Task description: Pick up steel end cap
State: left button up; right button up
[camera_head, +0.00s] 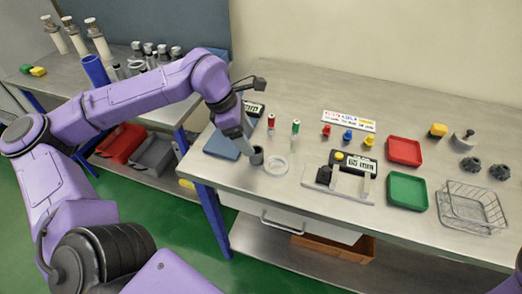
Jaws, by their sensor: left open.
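My left gripper (248,148) reaches down over the left part of the bench, its jaws open. A small dark grey cylindrical piece (257,157) stands right at its fingertips; it may be the steel end cap, but it is too small to be sure, and I cannot tell whether the fingers touch it. A clear round dish (277,165) lies just to its right. A grey steel part with a knob (464,139) stands at the back right, far from the gripper. My right gripper is not in view.
A blue pad (221,146) lies left of the gripper. A grey fixture with a display (344,180), a red tray (404,151), a green tray (407,190) and a wire basket (472,210) stand to the right. Small coloured fittings (347,136) stand behind. The bench front is mostly clear.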

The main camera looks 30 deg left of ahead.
aim_at(256, 155)
pick_arm(q)
jog(key=shift+s+d+f, duration=0.1)
jog(key=shift+d+f, duration=0.05)
jog(key=shift+f, duration=0.8)
jog(key=x, duration=0.3)
jog(key=p+x, duration=0.1)
jog(key=shift+w+a+f, duration=0.2)
jog(key=shift+f, duration=0.1)
jog(key=shift+d+f, duration=0.2)
jog(key=shift+f, duration=0.1)
jog(key=shift+w, duration=0.1)
jog(key=c, duration=1.3)
